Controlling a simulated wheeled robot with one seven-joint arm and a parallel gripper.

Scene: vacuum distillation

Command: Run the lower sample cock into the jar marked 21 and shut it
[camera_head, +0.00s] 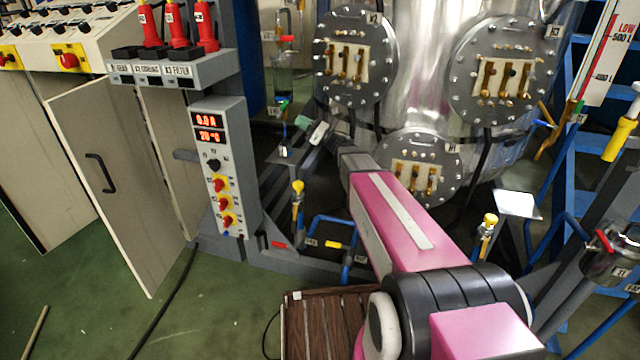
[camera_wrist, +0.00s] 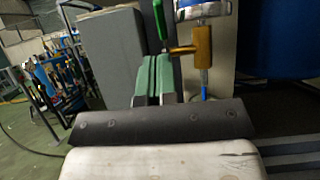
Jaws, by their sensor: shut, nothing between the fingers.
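A brass cock (camera_wrist: 195,47) with a green lever (camera_wrist: 160,20) and a blue outlet tip (camera_wrist: 203,92) is just beyond my gripper (camera_wrist: 154,65) in the wrist view. In the head view its green end (camera_head: 283,106) shows under a glass vessel (camera_head: 283,76), left of my gripper (camera_head: 311,127). My gripper is shut and empty, its green pads together. The lever stands upright above the pads; I cannot tell if they touch. A small ledge (camera_head: 286,153) is below the outlet. I can make out no jar marked 21, and no label names this cock.
The steel vessel (camera_head: 420,100) with bolted flanges stands behind my arm. A control post (camera_head: 228,165) is left of my gripper. Yellow-topped valves (camera_head: 297,188) (camera_head: 489,222) and blue pipes are low in front. A slatted wooden platform (camera_head: 318,320) lies on the floor. Open green floor is at left.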

